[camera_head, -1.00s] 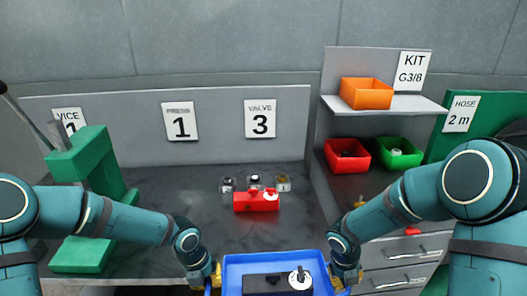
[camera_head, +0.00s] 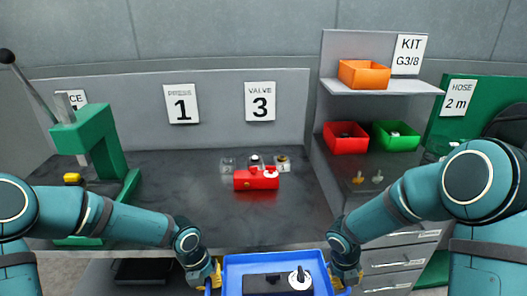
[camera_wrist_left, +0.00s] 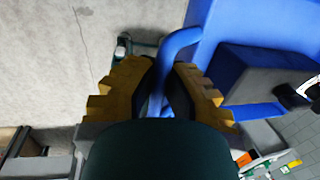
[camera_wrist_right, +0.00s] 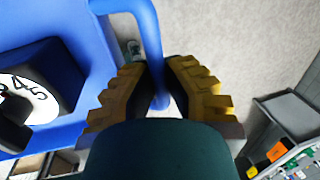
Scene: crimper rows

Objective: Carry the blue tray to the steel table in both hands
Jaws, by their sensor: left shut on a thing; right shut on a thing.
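The blue tray (camera_head: 275,261) is at the bottom centre of the head view, its near side cut off by the frame. It carries a dark block with a white round dial (camera_head: 300,279). My left gripper (camera_head: 209,281) is shut on the tray's left handle, which passes between its fingers in the left wrist view (camera_wrist_left: 168,85). My right gripper (camera_head: 347,280) is shut on the right handle, also seen in the right wrist view (camera_wrist_right: 155,70). The tray looks about level, held in front of the bench. I cannot tell whether any surface in view is the steel table.
A dark-topped bench (camera_head: 190,205) stands ahead, with a green press (camera_head: 103,150) at left and a red block (camera_head: 256,179) near the middle. Red (camera_head: 345,137) and green (camera_head: 396,136) bins stand at right, below an orange bin (camera_head: 363,73). Pale floor shows below the grippers.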

